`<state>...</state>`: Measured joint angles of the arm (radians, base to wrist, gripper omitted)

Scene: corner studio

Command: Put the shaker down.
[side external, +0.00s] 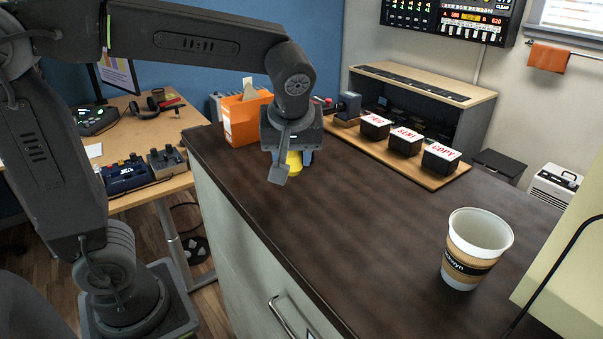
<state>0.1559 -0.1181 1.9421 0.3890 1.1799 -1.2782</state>
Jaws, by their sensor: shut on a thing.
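The shaker (294,162) shows as a small yellow shape under my gripper (291,157), near the left edge of the dark counter (350,215). My gripper points down and is shut on the shaker. The gripper's body and a grey part hanging in front hide most of the shaker. It looks upright and low over the counter, but I cannot tell whether its base touches the top.
An orange box (241,120) stands just behind and left of my gripper. A wooden board with black blocks labelled in red (406,141) lies to the right. A paper cup (475,249) stands at the front right. The counter's middle is clear.

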